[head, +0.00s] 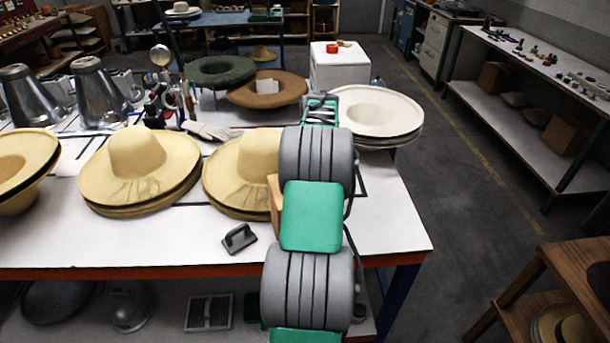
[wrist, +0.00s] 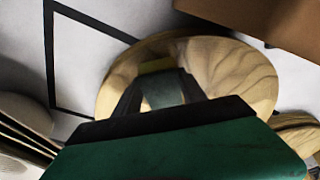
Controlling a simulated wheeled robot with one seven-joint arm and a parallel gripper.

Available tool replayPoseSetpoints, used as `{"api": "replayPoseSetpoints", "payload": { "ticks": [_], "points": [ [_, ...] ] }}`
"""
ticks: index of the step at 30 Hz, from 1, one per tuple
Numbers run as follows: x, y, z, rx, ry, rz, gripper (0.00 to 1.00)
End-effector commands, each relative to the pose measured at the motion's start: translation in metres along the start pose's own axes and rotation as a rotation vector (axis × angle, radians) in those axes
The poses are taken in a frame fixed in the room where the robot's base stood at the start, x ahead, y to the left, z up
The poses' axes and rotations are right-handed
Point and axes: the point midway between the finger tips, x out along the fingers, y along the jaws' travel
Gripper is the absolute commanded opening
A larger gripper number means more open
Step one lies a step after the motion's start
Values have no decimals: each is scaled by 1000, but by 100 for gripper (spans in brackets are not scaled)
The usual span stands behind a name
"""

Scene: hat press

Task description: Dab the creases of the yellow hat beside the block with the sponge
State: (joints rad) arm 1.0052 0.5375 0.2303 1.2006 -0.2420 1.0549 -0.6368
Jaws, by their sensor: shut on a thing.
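Two straw-yellow hats sit in stacks on the white table in the head view: one at left-centre (head: 138,160) and one (head: 238,168) partly hidden by my arm. Both show darker crease-like lines low on the front. A tan wooden piece (head: 275,192), perhaps the block, peeks out beside the second hat. My gripper (wrist: 160,88) is shut on a small piece with a yellow edge, likely the sponge (wrist: 157,65). A round wood-grained form (wrist: 235,72) lies behind it; I cannot tell whether they touch. My arm hides the gripper's fingers in the head view.
A third yellow hat (head: 22,160) is at the left edge, and a white hat (head: 372,112) stands right of my arm. A grey handled tool (head: 240,238) lies near the front edge. Brown (head: 266,90) and green (head: 220,70) hats are behind. Bare table (head: 385,215) shows at right.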

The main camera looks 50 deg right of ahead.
Motion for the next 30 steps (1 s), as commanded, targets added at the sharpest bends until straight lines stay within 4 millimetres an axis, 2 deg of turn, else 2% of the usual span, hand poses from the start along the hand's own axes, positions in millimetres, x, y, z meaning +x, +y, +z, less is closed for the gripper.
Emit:
{"api": "replayPoseSetpoints", "payload": {
  "ticks": [4,7,30],
  "points": [
    [1,-1,1,0,-3,-3,16],
    [-6,-1,-1,0,-2,-2,16],
    [-89,0,-14,0,0,0,16]
  ]
}}
